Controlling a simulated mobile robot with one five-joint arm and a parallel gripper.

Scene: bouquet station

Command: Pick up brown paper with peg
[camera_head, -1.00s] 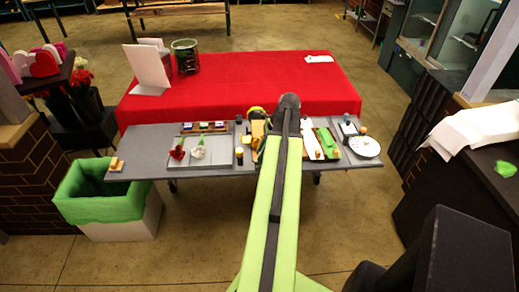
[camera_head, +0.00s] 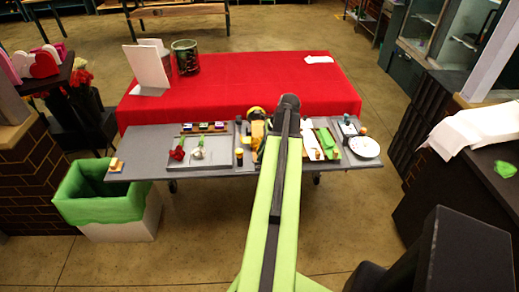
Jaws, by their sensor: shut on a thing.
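My green arm (camera_head: 287,190) reaches over the grey work table. Its dark end joint (camera_head: 287,102) is above the table's back edge. My gripper is hidden behind the arm, so I cannot see its jaws or what is between them. An orange-brown piece (camera_head: 258,130), which looks like the brown paper, shows just left of the arm, partly covered by it. Its peg is too small to make out. To the right of the arm lie a white paper (camera_head: 311,142) and a green paper (camera_head: 326,139), each with a small yellowish piece at its near end.
A yellow-and-dark round thing (camera_head: 257,113) stands behind the brown piece. A grey tray (camera_head: 215,158) with red and white flowers is to the left, a white plate (camera_head: 365,147) to the right. A red-covered table (camera_head: 250,82) stands behind, a green-lined bin (camera_head: 95,208) at left.

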